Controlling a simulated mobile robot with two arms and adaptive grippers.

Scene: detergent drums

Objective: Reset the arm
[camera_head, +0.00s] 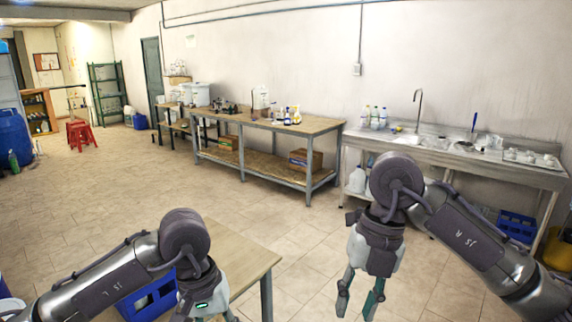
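My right gripper (358,300) hangs down at the lower right of the head view, with its two fingers apart and nothing between them. Floor tiles show behind it. My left gripper (208,308) is at the bottom edge of the view, pointing down over the near wooden table. Its fingers are mostly cut off by the frame, so I cannot see whether they are open or hold anything. Both my arms are bent, with their elbows outward.
The near wooden table (238,258) lies beside my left gripper, with a blue crate (150,298) left of it. A long workbench (260,121) and a steel sink counter (450,158) line the back wall. Red stools (80,133) stand far left. The middle floor is clear.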

